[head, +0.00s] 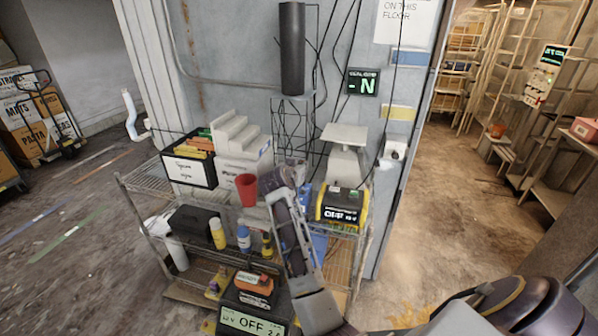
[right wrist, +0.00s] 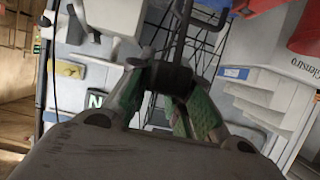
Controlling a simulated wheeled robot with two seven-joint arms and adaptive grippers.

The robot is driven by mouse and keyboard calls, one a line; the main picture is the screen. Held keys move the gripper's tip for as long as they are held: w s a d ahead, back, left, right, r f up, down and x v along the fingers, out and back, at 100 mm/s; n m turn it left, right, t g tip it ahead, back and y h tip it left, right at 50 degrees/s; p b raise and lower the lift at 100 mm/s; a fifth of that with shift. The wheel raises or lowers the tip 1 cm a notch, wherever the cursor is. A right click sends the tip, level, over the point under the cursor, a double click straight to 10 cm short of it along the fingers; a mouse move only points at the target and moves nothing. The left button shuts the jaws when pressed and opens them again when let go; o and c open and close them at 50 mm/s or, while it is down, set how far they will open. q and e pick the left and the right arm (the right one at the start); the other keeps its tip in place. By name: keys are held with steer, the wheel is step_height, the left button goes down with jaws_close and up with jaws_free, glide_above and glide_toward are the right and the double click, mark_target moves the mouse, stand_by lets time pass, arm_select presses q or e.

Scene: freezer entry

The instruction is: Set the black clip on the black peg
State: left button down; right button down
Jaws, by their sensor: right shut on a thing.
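My right gripper (right wrist: 165,95) is shut on a dark thing (right wrist: 172,77), which looks like the black clip; a thin dark rod with a bend runs up from it in the right wrist view. In the head view my right gripper (head: 280,178) is above the cart, in front of the wall, and the clip cannot be made out there. I cannot pick out the black peg for certain. A thick black tube (head: 292,48) stands upright on the wall above a black wire grid (head: 290,125). My left gripper is not in view.
A wire cart (head: 130,185) holds bottles, a red cup (head: 246,187), a label box (head: 190,168), white stepped trays (head: 240,140) and a yellow device (head: 342,205). A scale (head: 345,150) stands behind the device. Cables hang on the wall.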

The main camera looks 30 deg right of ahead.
steer(key=shift+r, duration=0.95)
